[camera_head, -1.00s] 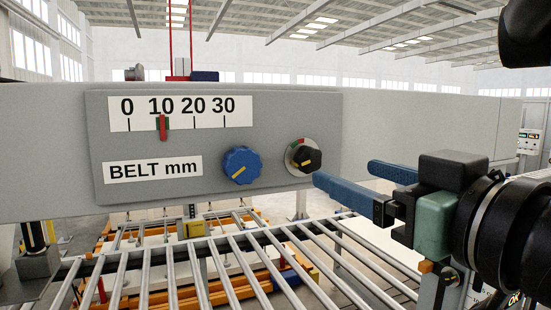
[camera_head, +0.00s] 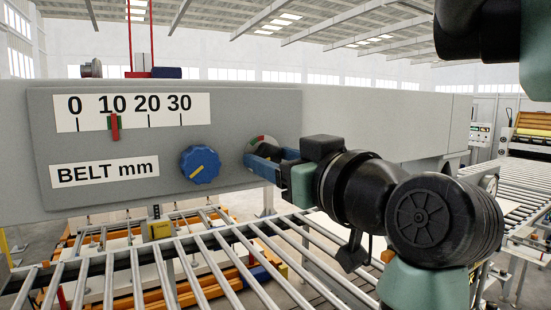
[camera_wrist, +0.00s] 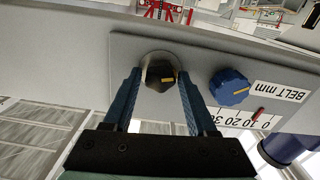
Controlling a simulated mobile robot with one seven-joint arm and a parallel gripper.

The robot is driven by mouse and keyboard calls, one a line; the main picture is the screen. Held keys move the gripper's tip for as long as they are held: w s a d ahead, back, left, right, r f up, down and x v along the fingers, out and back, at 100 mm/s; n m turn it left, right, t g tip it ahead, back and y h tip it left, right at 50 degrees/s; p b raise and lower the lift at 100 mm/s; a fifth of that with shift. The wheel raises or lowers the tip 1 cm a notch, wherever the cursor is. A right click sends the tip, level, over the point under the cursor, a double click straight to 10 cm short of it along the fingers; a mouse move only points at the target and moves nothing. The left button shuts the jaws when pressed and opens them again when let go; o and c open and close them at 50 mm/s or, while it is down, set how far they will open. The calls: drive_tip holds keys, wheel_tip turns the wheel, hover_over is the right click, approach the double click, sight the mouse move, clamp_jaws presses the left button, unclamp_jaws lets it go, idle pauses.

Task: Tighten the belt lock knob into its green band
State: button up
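The belt lock knob (camera_wrist: 160,86) is black with a yellow pointer mark, on a round grey dial (camera_wrist: 157,61) on the panel. In the head view, red and green bands show on the upper part of the dial (camera_head: 261,140); my fingers mostly hide the knob there. My gripper (camera_wrist: 160,77) has its two blue fingers apart, one on each side of the knob. I cannot tell whether they touch it. In the head view my gripper (camera_head: 262,159) reaches the dial from the right. The wrist view shows the pointer mark towards the right.
A blue knob (camera_head: 200,164) with a yellow mark sits left of the dial, close to my fingers. A roller conveyor (camera_head: 215,257) runs below the panel.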

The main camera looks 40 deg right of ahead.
clamp_jaws()
drive_tip(key=shift+m, duration=3)
drive_tip(key=shift+o, duration=2.1)
unclamp_jaws()
drive_tip(key=shift+s, duration=0.1)
